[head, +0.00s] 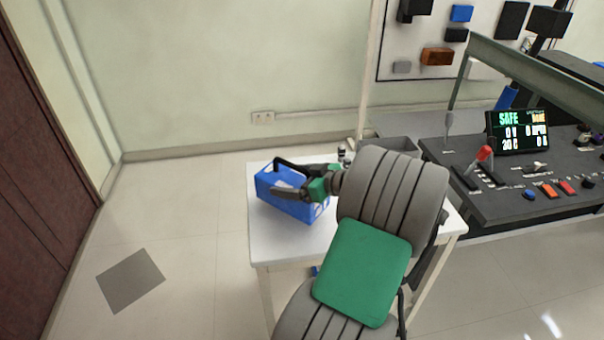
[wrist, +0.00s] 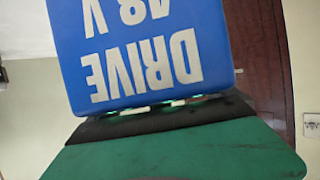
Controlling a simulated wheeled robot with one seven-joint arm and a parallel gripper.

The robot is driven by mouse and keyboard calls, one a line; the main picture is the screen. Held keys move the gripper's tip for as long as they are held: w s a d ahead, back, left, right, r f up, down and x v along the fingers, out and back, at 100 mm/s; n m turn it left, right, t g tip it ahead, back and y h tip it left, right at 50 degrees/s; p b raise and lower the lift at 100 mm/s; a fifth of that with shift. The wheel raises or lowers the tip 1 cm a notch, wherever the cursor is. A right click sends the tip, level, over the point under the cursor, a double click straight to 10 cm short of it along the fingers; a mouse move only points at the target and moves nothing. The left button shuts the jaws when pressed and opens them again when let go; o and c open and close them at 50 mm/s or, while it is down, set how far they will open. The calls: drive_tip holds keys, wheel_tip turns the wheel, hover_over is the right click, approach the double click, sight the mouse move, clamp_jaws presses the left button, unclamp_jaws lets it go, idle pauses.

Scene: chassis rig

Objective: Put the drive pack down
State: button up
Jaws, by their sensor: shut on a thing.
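The drive pack (head: 302,208) is a blue box with a pale label, over the left end of a white table (head: 283,246). I cannot tell whether its underside touches the tabletop. My gripper (head: 287,180) reaches it from the right and is shut on it, with dark fingers at its upper part. In the wrist view the drive pack (wrist: 150,45) fills the upper middle, its white lettering "DRIVE 48 V" upside down. The grip (wrist: 165,113) shows below it, where the contact is partly hidden.
A grey bin (head: 398,146) and small dark items (head: 343,155) stand at the table's back. A dark control console (head: 520,180) with a lit screen (head: 517,132) is at right. My arm covers the table's right part. Bare table shows in front of the pack.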

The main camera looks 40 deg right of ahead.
drive_tip(key=shift+w+a+f, duration=0.1)
drive_tip(key=shift+w+f, duration=0.05)
drive_tip(key=shift+f, duration=0.7)
drive_tip(key=shift+w+a+f, duration=0.1)
drive_tip(key=shift+w+f, duration=0.05)
drive_tip(key=shift+f, duration=0.7)
drive_tip(key=shift+d+f, duration=0.1)
drive_tip(key=shift+f, duration=0.05)
drive_tip(key=o, duration=1.7)
drive_tip(key=shift+f, duration=0.15)
drive_tip(key=shift+r, duration=0.25)
drive_tip(key=v, duration=1.2)
drive_tip(key=shift+b, duration=0.45)
